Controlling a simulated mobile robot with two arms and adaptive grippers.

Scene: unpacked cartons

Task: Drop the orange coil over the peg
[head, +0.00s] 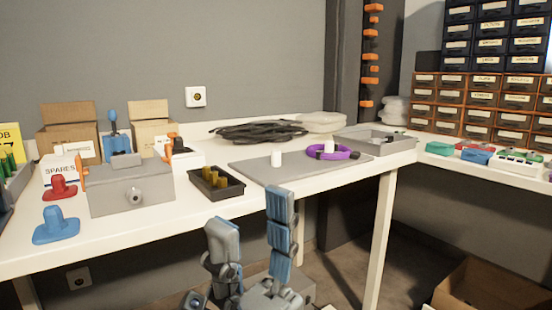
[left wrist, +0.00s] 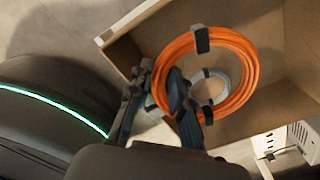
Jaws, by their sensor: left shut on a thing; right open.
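The orange coil (left wrist: 245,65), bound with dark ties, shows in the left wrist view. My left gripper (left wrist: 176,98) is shut on the lower-left part of its ring, over an open carton. Neither the coil nor my left gripper shows in the head view. A bare white peg (head: 276,158) stands upright on a grey board (head: 250,171) on the table. A second white peg (head: 329,147) stands to its right with a purple coil (head: 345,153) around it. My right gripper (head: 252,228) is open and empty, at the bottom middle of the head view, in front of the table.
The open carton (left wrist: 125,58) holds a smaller pale coil (left wrist: 221,84). A black tray (head: 230,189) lies left of the board, beside a grey box (head: 110,198). Dark cables (head: 258,131) lie behind the board. Another carton (head: 490,290) is on the floor at right.

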